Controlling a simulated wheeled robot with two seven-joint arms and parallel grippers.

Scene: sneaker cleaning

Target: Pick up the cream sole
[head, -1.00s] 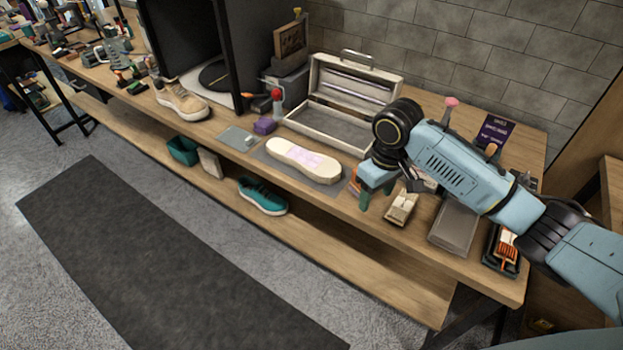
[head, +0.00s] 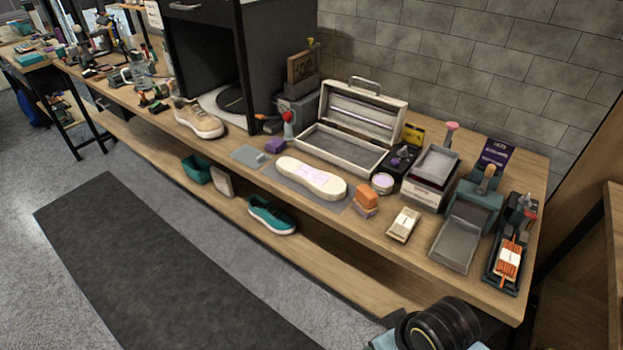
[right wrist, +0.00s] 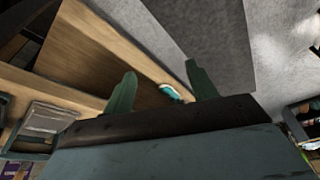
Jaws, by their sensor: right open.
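The cream sole (head: 311,177) lies flat on a grey mat (head: 338,206) on the workbench, with a pale purple patch on its middle. It is not in any gripper. My right gripper shows in the right wrist view (right wrist: 160,92), with two green fingers spread apart and nothing between them that they touch. In the head view only part of my right arm shows at the bottom edge, in front of the bench and well away from the sole. My left gripper is in neither view.
Around the sole stand an open cream toolbox (head: 350,128), a purple block (head: 274,146), a round tin (head: 382,183) and an orange block (head: 367,195). A beige sneaker (head: 199,119) stands further left. A teal shoe (head: 271,214) lies on the lower shelf.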

